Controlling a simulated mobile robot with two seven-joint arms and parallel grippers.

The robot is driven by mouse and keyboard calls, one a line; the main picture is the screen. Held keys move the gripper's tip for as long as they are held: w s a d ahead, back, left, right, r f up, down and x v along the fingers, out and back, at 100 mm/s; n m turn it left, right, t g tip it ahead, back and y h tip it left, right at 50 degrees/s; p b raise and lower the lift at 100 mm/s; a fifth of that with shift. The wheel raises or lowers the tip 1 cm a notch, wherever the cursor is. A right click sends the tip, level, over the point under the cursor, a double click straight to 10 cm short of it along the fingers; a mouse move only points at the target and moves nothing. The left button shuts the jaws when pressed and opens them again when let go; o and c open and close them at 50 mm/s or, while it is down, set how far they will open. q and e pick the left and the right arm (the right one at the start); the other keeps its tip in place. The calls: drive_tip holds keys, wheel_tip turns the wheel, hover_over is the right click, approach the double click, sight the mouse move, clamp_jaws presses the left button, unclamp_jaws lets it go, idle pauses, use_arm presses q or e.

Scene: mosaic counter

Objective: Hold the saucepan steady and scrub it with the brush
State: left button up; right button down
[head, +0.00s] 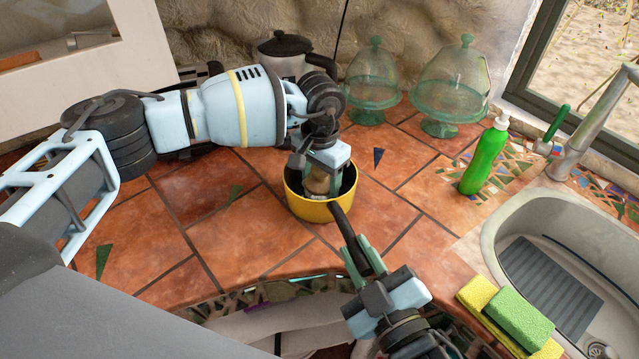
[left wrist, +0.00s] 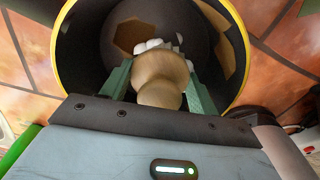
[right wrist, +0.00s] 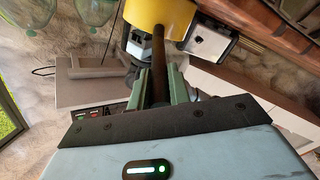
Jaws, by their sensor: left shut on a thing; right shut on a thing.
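The yellow saucepan (head: 314,210) stands on the tiled counter, with a dark inside and a black handle (head: 338,218) toward the front right. My right gripper (head: 362,258) is shut on the handle, which runs between its fingers in the right wrist view (right wrist: 158,82). My left gripper (head: 321,178) reaches down into the pan, shut on the brush (left wrist: 158,78). The brush has a round wooden grip and white bristles, low inside the pan. Brown patches (left wrist: 128,36) show on the pan's inside in the left wrist view. Whether the bristles touch the pan is unclear.
A green bottle (head: 485,158), a sink (head: 482,240) and yellow and green sponges (head: 519,318) are at the right. Glass cake stands (head: 452,82) and a kettle (head: 290,62) stand at the back. The tiles left of the pan are mostly clear.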

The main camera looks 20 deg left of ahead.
sight(319, 194)
use_arm(q)
drive_tip(key=shift+w, duration=0.25)
drive_tip(key=shift+s+d+f, duration=0.1)
drive_tip(key=shift+s+d, duration=0.1)
drive_tip(key=shift+s, duration=0.8)
drive_tip(key=shift+s+d+f, duration=0.1)
drive_tip(key=shift+s+d, duration=0.1)
drive_tip(key=shift+s, duration=0.8)
drive_tip(key=shift+s+f, duration=0.1)
drive_tip(key=shift+s, duration=0.05)
drive_tip(key=shift+f, duration=0.1)
drive_tip(key=shift+w+a, duration=0.2)
drive_tip(key=shift+w, duration=0.45)
drive_tip(key=shift+w+a, duration=0.2)
drive_tip(key=shift+w, duration=0.5)
drive_tip(key=shift+w+a, duration=0.2)
drive_tip(key=shift+w, duration=0.45)
drive_tip(key=shift+c, duration=0.5)
